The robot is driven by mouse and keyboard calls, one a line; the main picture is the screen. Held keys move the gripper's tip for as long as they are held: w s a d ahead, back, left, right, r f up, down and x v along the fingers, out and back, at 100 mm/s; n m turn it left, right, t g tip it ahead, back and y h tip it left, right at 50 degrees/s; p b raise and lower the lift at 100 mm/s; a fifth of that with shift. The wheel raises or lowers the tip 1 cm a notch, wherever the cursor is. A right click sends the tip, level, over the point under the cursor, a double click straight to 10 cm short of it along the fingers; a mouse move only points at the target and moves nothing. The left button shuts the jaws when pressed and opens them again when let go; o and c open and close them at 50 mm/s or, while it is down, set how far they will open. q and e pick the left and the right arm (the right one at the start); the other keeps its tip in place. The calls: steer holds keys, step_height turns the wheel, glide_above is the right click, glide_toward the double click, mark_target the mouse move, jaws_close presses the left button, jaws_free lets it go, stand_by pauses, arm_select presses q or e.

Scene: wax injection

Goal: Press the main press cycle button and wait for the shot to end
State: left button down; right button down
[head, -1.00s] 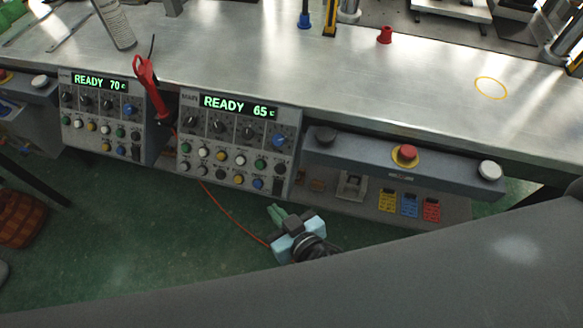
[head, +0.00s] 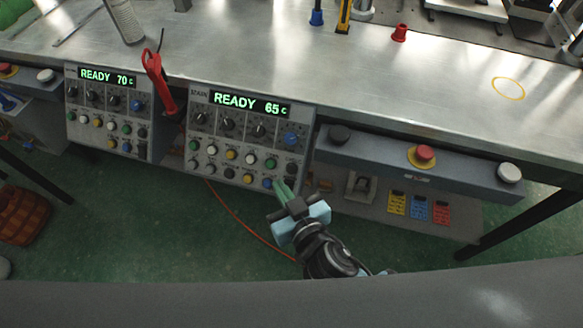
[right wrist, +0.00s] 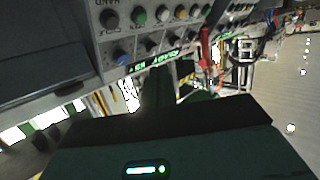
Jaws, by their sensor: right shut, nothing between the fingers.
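The main control panel (head: 200,121) has a green display (head: 249,103) reading READY 65 c, with dials and two rows of coloured buttons under it. A green button (head: 271,163) and a blue button (head: 267,183) sit at its lower right. My right gripper (head: 283,189) is shut and empty, with its green fingertips at the panel's lower right corner, overlapping it in the picture. I cannot tell whether they touch it. In the right wrist view the panel shows upside down, with its green button (right wrist: 138,18) beyond the dark fingers. My left gripper is not in view.
A second panel (head: 107,77) reading READY 70 c stands left, with a red-handled tool (head: 158,84) between the panels. The metal tabletop (head: 270,62) lies behind.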

mark_target(291, 169)
steer(key=w+f+b, duration=0.1)
steer(key=w, duration=0.1)
steer(key=w+d+f+b, duration=0.1)
steer(key=w+f, duration=0.1)
steer(key=w+d+f+b, duration=0.1)
steer(key=w+f+b, duration=0.1)
steer(key=shift+f, duration=0.25)
steer(key=shift+w+f, duration=0.1)
steer(key=shift+w, duration=0.05)
stand_by(0.8)
stand_by(0.8)
stand_by(0.4)
steer(key=shift+w+f, duration=0.1)
steer(key=shift+w+d+f, duration=0.1)
steer(key=shift+w+f, duration=0.05)
steer(key=shift+w, duration=0.05)
